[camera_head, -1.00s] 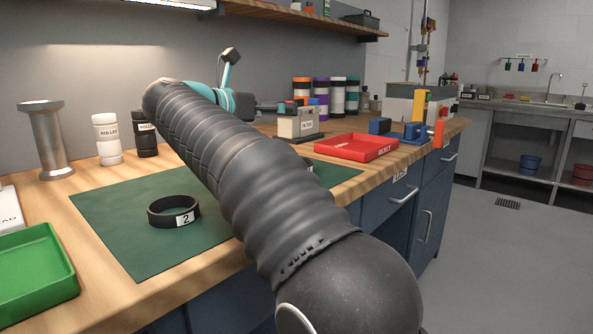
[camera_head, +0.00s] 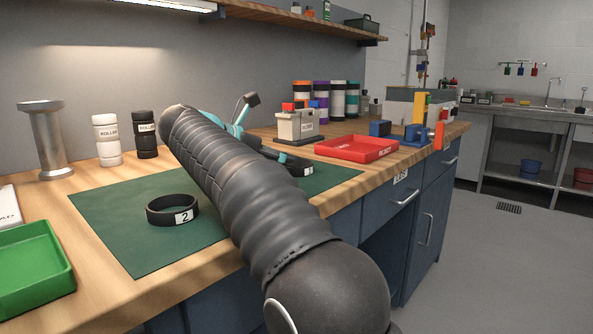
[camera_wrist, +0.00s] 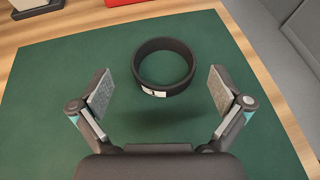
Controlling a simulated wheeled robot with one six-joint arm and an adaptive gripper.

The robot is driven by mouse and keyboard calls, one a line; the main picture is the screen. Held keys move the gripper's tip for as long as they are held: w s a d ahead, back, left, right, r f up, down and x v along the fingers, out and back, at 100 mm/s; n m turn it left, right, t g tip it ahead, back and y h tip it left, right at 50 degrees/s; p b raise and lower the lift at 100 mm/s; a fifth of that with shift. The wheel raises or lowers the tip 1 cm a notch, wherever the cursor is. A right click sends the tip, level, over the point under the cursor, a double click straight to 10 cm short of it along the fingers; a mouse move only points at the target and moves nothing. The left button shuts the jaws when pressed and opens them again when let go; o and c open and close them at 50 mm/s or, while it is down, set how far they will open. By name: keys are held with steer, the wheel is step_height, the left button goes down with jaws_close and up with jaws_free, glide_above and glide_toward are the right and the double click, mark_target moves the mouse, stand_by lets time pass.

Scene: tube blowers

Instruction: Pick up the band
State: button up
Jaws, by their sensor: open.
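A black band (camera_wrist: 178,91) with a white label lies flat on the green mat (camera_wrist: 60,90) in the wrist view, its label text not readable. My gripper (camera_wrist: 160,80) is open and empty, its two fingers to the left and right of the band and apart from it. In the head view this band (camera_head: 302,171) shows partly behind my arm near the mat's right end, beside my gripper (camera_head: 279,159). A second black band (camera_head: 160,219), labelled "2", lies on the mat's left part.
A red tray (camera_head: 355,158) and a cream filter box (camera_head: 295,127) stand behind the mat. A green tray (camera_head: 35,290), a metal post (camera_head: 48,145) and white and black rollers (camera_head: 107,150) are at the left. The mat around the near band is clear.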

mark_target(305, 168)
steer(key=shift+s+b+x, duration=0.2)
steer(key=shift+b+x, duration=0.1)
steer(key=shift+x, duration=2.35)
steer(key=shift+d+f, duration=0.1)
steer(key=c, duration=1)
